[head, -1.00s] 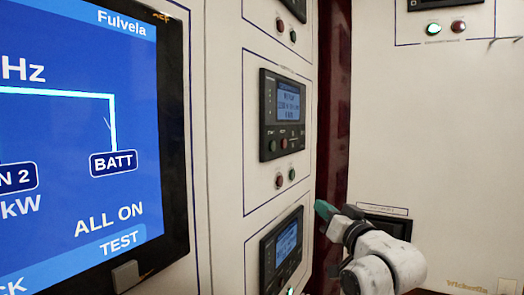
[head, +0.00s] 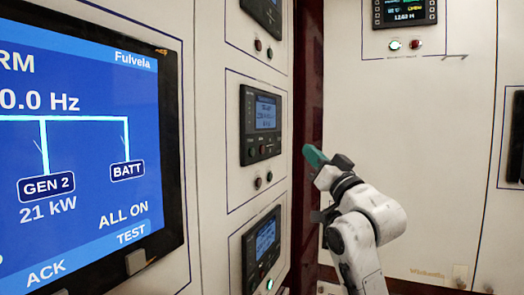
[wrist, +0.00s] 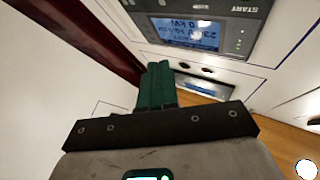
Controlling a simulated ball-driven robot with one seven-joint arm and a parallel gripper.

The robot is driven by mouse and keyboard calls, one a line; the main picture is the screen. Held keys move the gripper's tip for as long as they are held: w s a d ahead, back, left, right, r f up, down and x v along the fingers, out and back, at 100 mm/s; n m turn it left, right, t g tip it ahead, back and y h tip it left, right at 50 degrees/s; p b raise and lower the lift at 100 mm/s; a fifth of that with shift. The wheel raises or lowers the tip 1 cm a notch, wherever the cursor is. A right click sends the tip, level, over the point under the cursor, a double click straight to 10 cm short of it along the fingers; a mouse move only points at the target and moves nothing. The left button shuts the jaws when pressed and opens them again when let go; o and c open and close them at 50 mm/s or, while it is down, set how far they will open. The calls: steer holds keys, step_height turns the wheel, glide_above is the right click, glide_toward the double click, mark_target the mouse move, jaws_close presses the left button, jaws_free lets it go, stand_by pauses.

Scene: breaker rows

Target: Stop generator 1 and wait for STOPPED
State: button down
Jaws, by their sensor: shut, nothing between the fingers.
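My gripper (head: 314,155) shows in the head view beside the left wall of panels, its green fingers pointing up and left. In the wrist view its fingers (wrist: 160,82) are shut together with nothing between them. A middle control panel (head: 262,125) with a small lit blue screen and a row of buttons is left of the gripper, apart from it. A lower panel (head: 262,250) has a lit blue screen and a green lamp (head: 270,284). In the wrist view, a panel screen (wrist: 197,33) reads about 0 kW, near a START label (wrist: 244,9). I cannot tell which panel is generator 1.
A large blue screen (head: 80,215) at the left shows GEN 2, 21 kW, BATT and ALL ON. Another panel (head: 404,12) is at the top right, with a green and a red lamp below it. The white wall right of my arm is mostly clear.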

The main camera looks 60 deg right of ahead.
steer(key=w+p, duration=0.1)
steer(key=w, duration=0.7)
steer(key=shift+w+a, duration=0.3)
steer(key=shift+w, duration=0.05)
steer(key=shift+w, duration=0.1)
stand_by(1.8)
steer(key=shift+w, duration=0.3)
steer(key=shift+w+a+p, duration=0.1)
steer(key=shift+w+p, duration=0.2)
steer(key=shift+w, duration=0.1)
stand_by(0.6)
steer(key=shift+s, duration=0.1)
stand_by(0.3)
steer(key=shift+s, duration=0.75)
steer(key=shift+s+d, duration=0.15)
steer(key=shift+s, duration=1.1)
steer(key=shift+s+d, duration=0.1)
steer(key=shift+s, duration=1.15)
